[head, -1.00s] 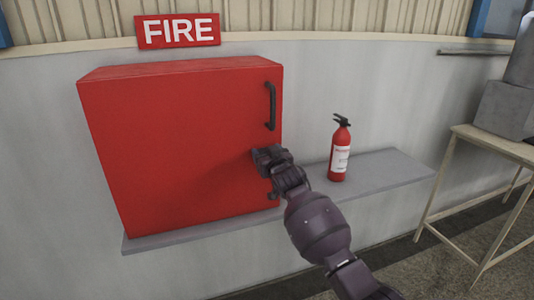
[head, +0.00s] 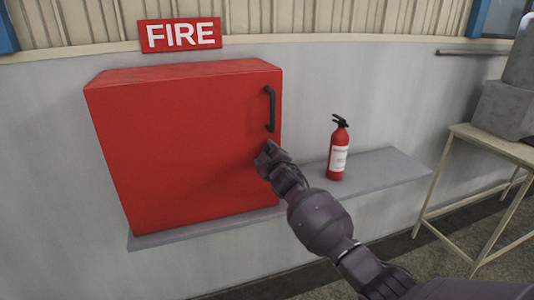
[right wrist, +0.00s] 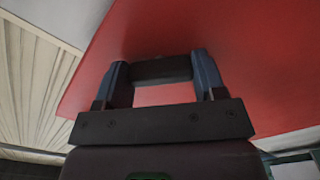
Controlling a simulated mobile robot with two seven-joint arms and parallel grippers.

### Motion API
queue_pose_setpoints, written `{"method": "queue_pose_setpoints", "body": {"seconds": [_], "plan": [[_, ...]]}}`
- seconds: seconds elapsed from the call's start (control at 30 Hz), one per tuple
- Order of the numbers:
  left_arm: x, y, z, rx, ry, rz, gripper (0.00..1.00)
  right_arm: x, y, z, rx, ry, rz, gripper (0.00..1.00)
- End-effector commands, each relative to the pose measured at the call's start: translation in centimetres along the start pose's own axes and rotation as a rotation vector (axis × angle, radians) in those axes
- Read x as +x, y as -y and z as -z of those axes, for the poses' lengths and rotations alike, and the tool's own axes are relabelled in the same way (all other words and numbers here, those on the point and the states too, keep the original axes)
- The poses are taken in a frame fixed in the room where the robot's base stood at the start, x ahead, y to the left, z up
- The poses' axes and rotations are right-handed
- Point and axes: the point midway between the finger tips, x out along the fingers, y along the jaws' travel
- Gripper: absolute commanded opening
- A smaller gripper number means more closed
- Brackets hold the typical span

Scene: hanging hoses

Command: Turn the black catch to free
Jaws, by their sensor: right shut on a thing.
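The red cabinet (head: 185,140) stands closed on a grey ledge, with a black bar handle (head: 270,109) high on the right of its door. My right gripper (head: 267,153) is at the door's right edge, below the handle. In the right wrist view the black catch (right wrist: 162,69) lies crosswise between my two fingers, against the red door. The fingers touch both its ends and are shut on it. In the head view my gripper hides the catch. My left gripper is in neither view.
A red fire extinguisher (head: 339,148) stands on the grey ledge (head: 385,172), right of my right gripper. A FIRE sign (head: 180,35) hangs above the cabinet. A pale table (head: 500,145) with grey boxes stands at the far right.

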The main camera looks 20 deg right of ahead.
Motion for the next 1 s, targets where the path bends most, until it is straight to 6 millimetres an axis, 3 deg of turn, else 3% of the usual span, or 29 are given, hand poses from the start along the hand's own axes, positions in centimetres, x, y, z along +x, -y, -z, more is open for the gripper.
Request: {"method": "queue_pose_setpoints", "body": {"seconds": [0.5, 1.0], "plan": [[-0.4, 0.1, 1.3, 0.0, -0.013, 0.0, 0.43, 0.0, -0.1, 0.1, -0.45, -0.001, 0.0, 0.4], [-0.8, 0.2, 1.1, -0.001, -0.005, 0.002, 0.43, 0.0, 0.0, 0.1, -0.638, -0.002, 0.0, 0.4]]}}
